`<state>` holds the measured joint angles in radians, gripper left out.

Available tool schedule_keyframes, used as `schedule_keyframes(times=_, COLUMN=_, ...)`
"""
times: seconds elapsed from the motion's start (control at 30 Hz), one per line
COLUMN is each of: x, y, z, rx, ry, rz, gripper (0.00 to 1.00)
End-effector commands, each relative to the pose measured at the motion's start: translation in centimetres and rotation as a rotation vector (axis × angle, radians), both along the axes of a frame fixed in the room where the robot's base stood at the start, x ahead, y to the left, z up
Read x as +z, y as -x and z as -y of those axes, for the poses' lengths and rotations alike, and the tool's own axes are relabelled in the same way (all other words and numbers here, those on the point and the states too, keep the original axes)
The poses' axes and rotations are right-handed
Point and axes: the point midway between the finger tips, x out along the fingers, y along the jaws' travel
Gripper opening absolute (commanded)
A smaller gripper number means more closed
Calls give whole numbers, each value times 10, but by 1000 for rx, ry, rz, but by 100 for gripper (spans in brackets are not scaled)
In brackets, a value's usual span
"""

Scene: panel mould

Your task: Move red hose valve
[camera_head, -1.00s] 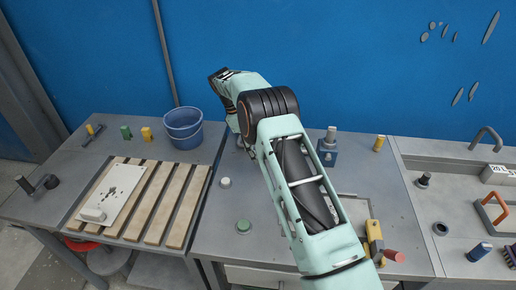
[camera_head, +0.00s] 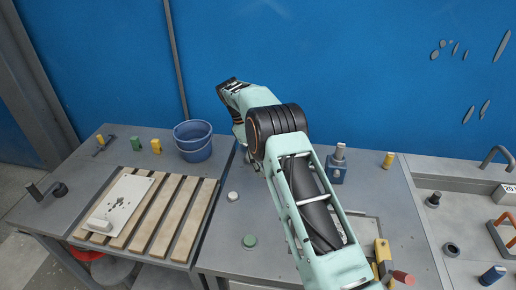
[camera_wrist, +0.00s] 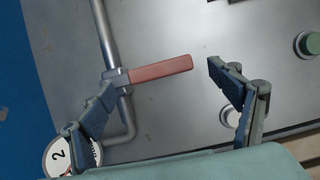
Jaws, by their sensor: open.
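The red hose valve (camera_wrist: 160,70) shows in the wrist view as a flat red lever on a grey pipe fitting. It points to the right from the pipe (camera_wrist: 104,35). My gripper (camera_wrist: 160,90) is open, with one finger near the fitting at the lever's left end and the other apart from the lever's right tip. The lever lies across the gap between the fingers. I cannot tell how far it is from them in depth. In the head view my arm hides the valve and the fingers.
A round dial marked 2 (camera_wrist: 70,158) sits beside the left finger. A green button (camera_wrist: 309,44) and a white button (camera_wrist: 230,117) are at right. In the head view a blue bucket (camera_head: 193,141) and a slatted wooden rack (camera_head: 160,217) stand on the left bench.

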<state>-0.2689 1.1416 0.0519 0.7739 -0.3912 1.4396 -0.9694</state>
Motion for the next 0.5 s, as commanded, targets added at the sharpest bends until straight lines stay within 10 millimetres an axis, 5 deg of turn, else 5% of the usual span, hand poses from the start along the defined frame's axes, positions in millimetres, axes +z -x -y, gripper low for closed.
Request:
schedule_keyframes(times=0.2, x=43, y=-4, z=-19, rx=2, ry=-1, rz=3, gripper=83)
schedule_keyframes(times=0.5, x=74, y=-8, z=-31, rx=0, ry=0, rz=0, gripper=83)
